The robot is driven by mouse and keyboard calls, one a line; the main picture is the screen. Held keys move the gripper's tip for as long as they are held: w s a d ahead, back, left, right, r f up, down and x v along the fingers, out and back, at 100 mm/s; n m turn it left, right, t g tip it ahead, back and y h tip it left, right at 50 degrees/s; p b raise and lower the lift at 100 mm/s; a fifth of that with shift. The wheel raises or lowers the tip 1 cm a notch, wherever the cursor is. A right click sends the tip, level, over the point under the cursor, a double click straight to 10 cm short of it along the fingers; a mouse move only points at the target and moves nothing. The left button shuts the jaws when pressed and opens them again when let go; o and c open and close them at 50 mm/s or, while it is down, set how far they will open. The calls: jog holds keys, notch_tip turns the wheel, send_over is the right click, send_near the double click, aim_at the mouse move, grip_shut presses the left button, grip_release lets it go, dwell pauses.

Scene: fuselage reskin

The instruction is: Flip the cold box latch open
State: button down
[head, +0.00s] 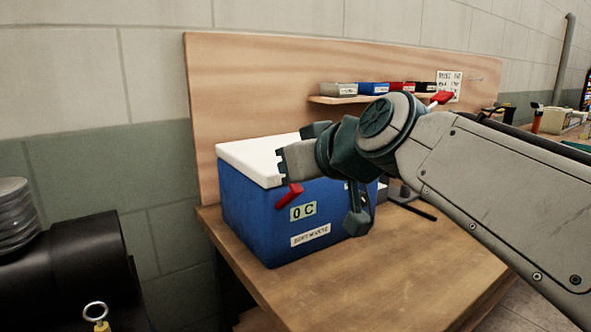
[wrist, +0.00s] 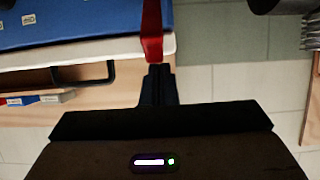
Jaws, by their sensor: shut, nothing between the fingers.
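The cold box (head: 245,205) is blue with a white lid (head: 250,155) and stands on the wooden bench in the head view. Its red latch (head: 289,196) is on the front face just below the lid. In the wrist view the box (wrist: 80,22) appears upside down at the top, with the red latch (wrist: 152,30) crossing the white lid edge (wrist: 90,49). My gripper (head: 281,160) is at the lid's front edge, just above the latch. In the wrist view its fingers (wrist: 158,72) are shut and empty, with tips at the latch's end; I cannot tell whether they touch. My gripper and wrist hide part of the lid.
The wooden bench (head: 370,285) is clear in front of the box. A shelf with small bins (head: 373,88) is on the back panel (head: 260,80). A dark tool (head: 412,207) lies right of the box.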

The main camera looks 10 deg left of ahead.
jog(key=shift+w+a+f, duration=0.3)
jog(key=shift+w+a, duration=0.15)
jog(key=shift+w, duration=0.05)
jog(key=shift+r, duration=0.15)
